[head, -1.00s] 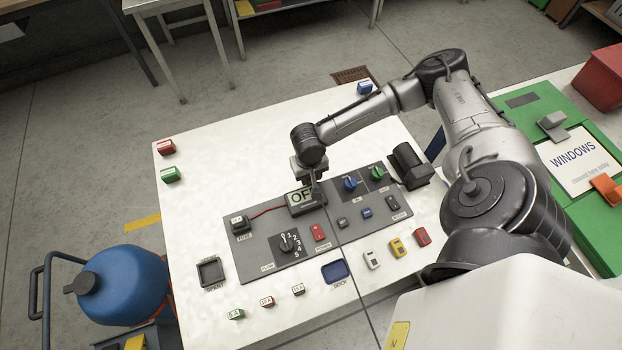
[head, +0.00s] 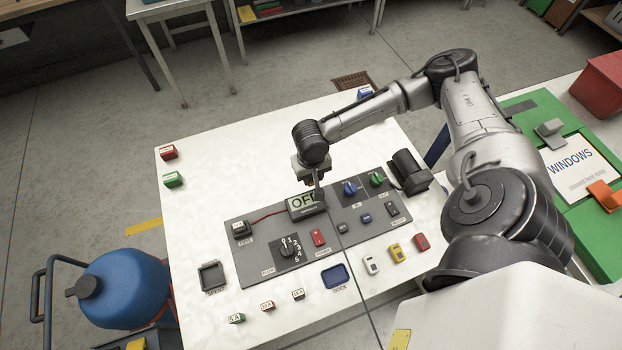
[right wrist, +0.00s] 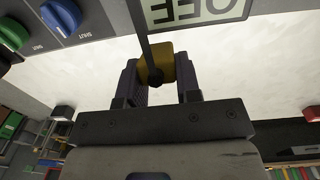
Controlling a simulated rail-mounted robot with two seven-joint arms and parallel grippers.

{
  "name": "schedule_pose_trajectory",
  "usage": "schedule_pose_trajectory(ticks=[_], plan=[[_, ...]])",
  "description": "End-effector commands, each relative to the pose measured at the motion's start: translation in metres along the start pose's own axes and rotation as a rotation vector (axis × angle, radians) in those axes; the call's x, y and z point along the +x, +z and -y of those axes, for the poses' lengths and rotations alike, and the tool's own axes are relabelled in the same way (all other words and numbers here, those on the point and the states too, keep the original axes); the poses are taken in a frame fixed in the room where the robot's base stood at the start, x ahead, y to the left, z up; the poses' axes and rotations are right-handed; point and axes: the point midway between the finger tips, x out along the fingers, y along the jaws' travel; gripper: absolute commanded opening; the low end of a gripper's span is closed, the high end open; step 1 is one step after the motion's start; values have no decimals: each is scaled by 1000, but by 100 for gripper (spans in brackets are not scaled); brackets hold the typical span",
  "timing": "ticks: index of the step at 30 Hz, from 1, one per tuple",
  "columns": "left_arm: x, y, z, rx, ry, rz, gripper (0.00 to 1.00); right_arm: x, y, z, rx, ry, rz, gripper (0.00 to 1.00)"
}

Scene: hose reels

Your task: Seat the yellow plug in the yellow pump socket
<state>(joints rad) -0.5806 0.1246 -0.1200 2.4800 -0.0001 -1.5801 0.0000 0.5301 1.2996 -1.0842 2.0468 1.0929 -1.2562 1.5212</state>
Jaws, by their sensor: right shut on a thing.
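My right gripper (head: 318,192) is above the grey panel, beside the display that reads OFF. In the right wrist view it is shut on a yellow plug (right wrist: 168,68), with a dark cable leading from it. In the head view the gripper mostly hides the plug, and the cable (head: 357,275) runs toward the front edge of the table. I cannot make out a yellow pump socket for certain. My left gripper is not in view.
The grey panel (head: 262,258) carries the OFF display (head: 301,203), a blue knob (head: 350,188), a green knob (head: 376,179) and a rotary dial (head: 287,249). A black cylinder (head: 409,170) stands at its right end.

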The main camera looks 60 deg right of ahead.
Motion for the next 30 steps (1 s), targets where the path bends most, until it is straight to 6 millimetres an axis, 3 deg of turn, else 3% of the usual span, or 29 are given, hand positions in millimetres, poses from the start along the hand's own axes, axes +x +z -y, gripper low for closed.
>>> schedule_pose_trajectory(ticks=[9, 15, 30], plan=[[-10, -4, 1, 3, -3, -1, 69, -36, 32, -55, 3, 9, -10, 4], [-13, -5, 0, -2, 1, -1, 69, -52, 49, -78, 3, 8, -11, 4], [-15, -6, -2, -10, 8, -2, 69, -64, 61, -98, -50, 6, -13, 4]])
